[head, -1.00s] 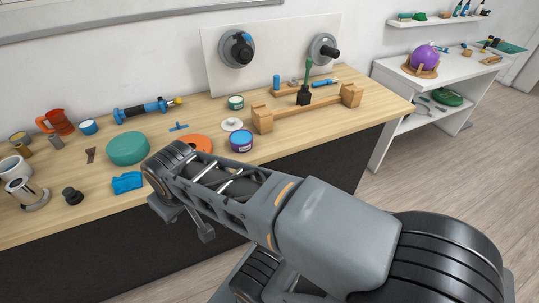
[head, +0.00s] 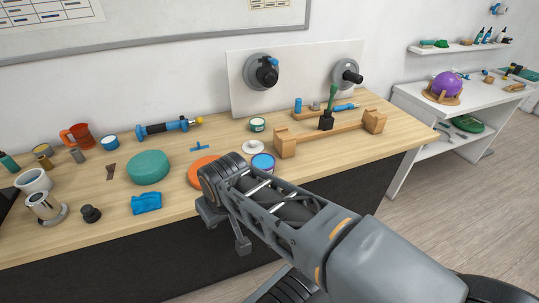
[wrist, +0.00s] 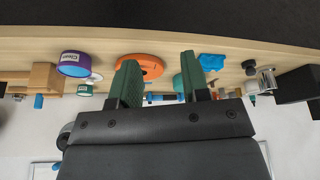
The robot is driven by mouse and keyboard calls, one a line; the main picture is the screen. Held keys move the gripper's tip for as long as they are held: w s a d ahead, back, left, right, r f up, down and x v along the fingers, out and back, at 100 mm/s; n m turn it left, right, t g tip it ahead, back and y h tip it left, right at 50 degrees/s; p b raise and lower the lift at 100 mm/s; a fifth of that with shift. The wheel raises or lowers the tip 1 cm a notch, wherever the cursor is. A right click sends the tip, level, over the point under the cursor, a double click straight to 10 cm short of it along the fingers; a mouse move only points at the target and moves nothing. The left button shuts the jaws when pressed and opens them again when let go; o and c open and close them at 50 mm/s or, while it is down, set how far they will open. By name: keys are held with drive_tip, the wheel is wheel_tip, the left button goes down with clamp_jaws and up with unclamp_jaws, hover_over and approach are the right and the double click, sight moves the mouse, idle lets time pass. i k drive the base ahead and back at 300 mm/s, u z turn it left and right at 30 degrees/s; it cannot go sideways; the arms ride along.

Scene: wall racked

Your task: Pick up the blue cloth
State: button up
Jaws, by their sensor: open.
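The blue cloth (head: 146,202) lies crumpled near the front edge of the wooden bench, left of my arm in the head view. It also shows in the wrist view (wrist: 212,61), which looks upside down, beyond the finger on the right. My gripper (wrist: 158,82) is open, its two green fingers apart with nothing held between them. In the head view my gripper (head: 226,226) is in front of the bench edge, to the right of the cloth and apart from it. The fingertips are partly hidden by my arm there.
A green round disc (head: 148,167) sits behind the cloth, and a dark knob (head: 91,214) stands to its left. An orange disc (head: 203,170) and a blue-purple tin (head: 262,163) are to the right. A metal pot (head: 45,208) stands at the left.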

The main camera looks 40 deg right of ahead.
sight(150, 201)
drive_tip(key=z, duration=0.6)
drive_tip(key=i, duration=0.55)
drive_tip(key=z, duration=0.65)
drive_tip(key=k, duration=0.95)
drive_tip(key=u, duration=1.55)
drive_tip(key=i, duration=0.5)
